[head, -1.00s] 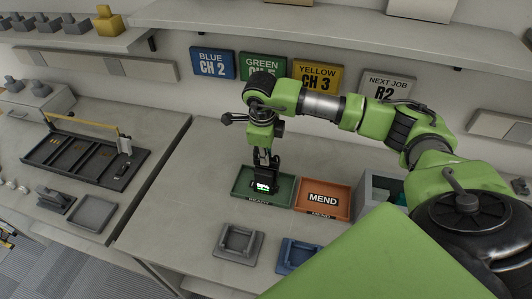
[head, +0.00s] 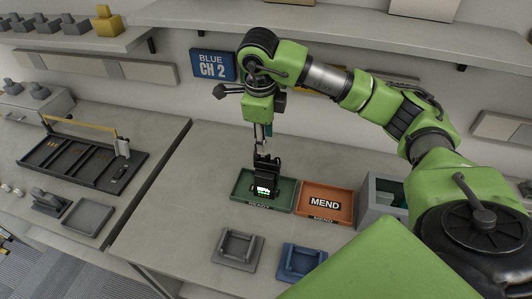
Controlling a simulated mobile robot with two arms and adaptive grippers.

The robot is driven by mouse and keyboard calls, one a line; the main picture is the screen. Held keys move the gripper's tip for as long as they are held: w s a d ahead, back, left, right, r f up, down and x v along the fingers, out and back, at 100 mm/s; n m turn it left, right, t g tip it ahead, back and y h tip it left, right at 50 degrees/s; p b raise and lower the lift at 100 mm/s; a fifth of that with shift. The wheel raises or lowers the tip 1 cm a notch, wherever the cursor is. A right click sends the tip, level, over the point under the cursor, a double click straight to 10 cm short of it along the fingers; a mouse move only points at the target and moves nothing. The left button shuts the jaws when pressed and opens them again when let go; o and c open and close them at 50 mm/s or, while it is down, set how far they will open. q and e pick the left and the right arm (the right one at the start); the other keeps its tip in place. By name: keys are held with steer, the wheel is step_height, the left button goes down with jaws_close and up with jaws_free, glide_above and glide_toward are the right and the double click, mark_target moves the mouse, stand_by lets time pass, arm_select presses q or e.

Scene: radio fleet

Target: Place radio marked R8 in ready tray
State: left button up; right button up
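The green ready tray (head: 284,184) lies on the bench, left of the orange mend tray (head: 345,192). A dark radio (head: 266,188) with a small lit display stands in the ready tray; its marking is too small to read. My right gripper (head: 265,154) points down just above the radio, with its fingers near the radio's top. It appears open and off the radio, though the fingers are small and dark. My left gripper is not in view.
A grey stand (head: 231,262) and a blue stand (head: 287,271) sit in front of the trays. A grey bin (head: 370,215) is right of the mend tray. A dark slotted rack (head: 55,165) is on the left bench. A shelf overhangs behind.

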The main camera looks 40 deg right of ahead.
steer(key=shift+s+a+r, duration=0.1)
steer(key=shift+r, duration=0.7)
steer(key=shift+s+a+r, duration=0.1)
steer(key=shift+r, duration=0.65)
steer(key=shift+f, duration=0.1)
